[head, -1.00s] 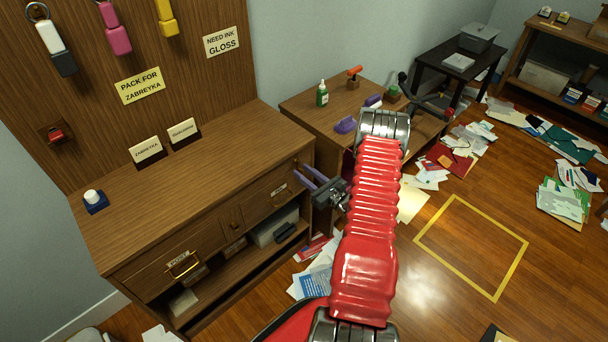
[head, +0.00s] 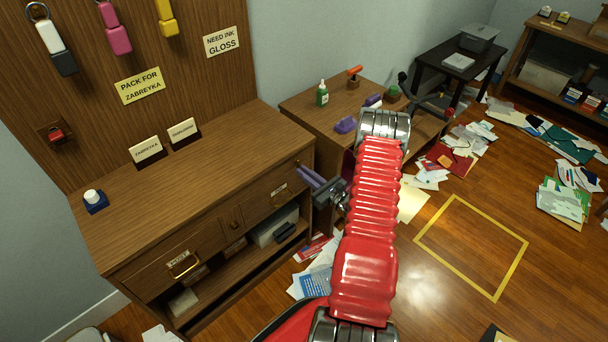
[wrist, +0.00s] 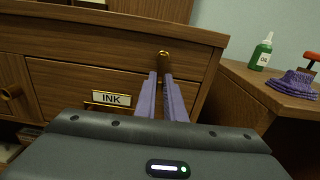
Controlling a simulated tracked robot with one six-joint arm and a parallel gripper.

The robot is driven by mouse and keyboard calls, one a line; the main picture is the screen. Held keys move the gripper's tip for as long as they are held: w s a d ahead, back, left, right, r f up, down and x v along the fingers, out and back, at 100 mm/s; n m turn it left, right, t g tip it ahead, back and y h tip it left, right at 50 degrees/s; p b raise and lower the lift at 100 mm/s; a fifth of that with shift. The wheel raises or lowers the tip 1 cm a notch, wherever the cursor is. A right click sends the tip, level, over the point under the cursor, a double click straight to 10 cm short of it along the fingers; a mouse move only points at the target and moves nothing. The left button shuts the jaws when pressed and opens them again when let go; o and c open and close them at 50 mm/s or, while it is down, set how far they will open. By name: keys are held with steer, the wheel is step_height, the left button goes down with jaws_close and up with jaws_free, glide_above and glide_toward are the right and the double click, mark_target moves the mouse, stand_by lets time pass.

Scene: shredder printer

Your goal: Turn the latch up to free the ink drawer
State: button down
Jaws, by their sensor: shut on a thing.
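The ink drawer (wrist: 60,88) is shut in the wooden cabinet and carries a white INK label (wrist: 111,98) with a brass handle partly showing by it. The small brass latch (wrist: 164,56) sits at the drawer's top edge in the wrist view. My gripper (wrist: 163,75) has purple fingers drawn together on the latch, its lower part hidden between them. In the head view my gripper (head: 304,174) reaches the right end of the cabinet front, and the latch is too small to make out there.
A second desk (head: 325,115) stands right of the cabinet with a green bottle (head: 322,94) and a purple thing (head: 345,125) on it. Papers (head: 315,275) lie on the floor below my arm. The yellow-outlined floor square (head: 470,245) is clear.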

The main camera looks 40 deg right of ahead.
steer(key=d+n, duration=0.1)
steer(key=n, duration=0.3)
steer(key=r+n, duration=0.1)
steer(key=n, duration=0.4)
steer(key=d+r+n, duration=0.1)
steer(key=n, duration=0.4)
steer(key=shift+w+d, duration=0.1)
steer(key=shift+d, duration=0.2)
steer(key=shift+r+n, duration=0.25)
steer(key=shift+n, duration=0.7)
steer(key=shift+r+n, duration=0.2)
steer(key=shift+n, duration=0.75)
steer(key=c, duration=2.2)
jaws_free()
steer(key=o, duration=0.4)
steer(key=shift+d, duration=0.15)
steer(key=shift+c, duration=0.2)
steer(key=shift+r, duration=0.1)
